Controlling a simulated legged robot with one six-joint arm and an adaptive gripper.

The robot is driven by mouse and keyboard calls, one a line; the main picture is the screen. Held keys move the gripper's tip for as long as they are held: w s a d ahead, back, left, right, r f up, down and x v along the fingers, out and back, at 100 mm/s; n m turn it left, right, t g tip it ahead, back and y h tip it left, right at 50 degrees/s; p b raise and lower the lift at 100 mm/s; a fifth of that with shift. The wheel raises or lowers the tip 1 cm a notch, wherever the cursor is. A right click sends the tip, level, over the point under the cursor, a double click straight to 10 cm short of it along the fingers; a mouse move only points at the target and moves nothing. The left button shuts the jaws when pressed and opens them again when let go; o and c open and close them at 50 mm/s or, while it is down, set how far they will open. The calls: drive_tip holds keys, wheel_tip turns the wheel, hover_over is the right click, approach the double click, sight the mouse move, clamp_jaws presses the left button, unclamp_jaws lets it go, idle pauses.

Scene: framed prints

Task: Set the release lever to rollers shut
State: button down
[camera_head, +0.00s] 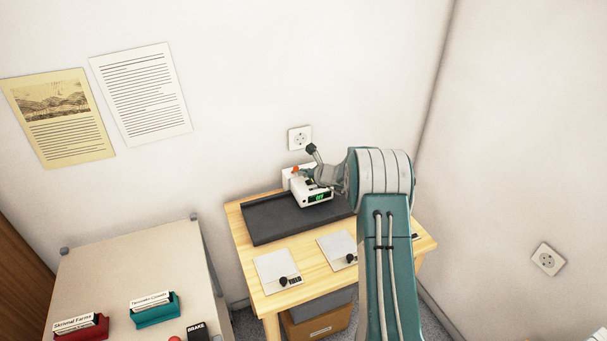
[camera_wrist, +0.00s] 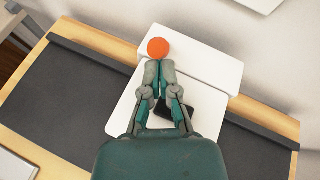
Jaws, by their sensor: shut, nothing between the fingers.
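In the wrist view the orange knob (camera_wrist: 158,47) lies just beyond my fingertips, over the white machine body (camera_wrist: 205,67). My gripper (camera_wrist: 166,64) is shut and empty, its tips right beside the knob; I cannot tell whether they touch. My gripper also shows over the machine in the head view (camera_head: 306,173). The lever's shaft is hidden, so its setting is unclear.
A dark tray (camera_head: 270,222) lies under and left of the machine. Two pale plates with black knobs (camera_head: 276,266) sit at the table's front. A wall socket (camera_head: 300,137) is behind. A beige side table (camera_head: 140,265) with card boxes stands left.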

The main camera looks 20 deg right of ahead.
drive_tip(key=shift+w+r, duration=0.1)
drive_tip(key=shift+w+r+g, duration=0.4)
drive_tip(key=shift+r+g, duration=0.1)
drive_tip(key=shift+g, duration=0.3)
drive_tip(key=shift+w+r, duration=0.45)
drive_tip(key=shift+w, duration=0.2)
drive_tip(key=shift+w+r, duration=0.4)
drive_tip(key=shift+w, duration=0.2)
drive_tip(key=shift+r, duration=0.15)
drive_tip(key=shift+r, duration=0.65)
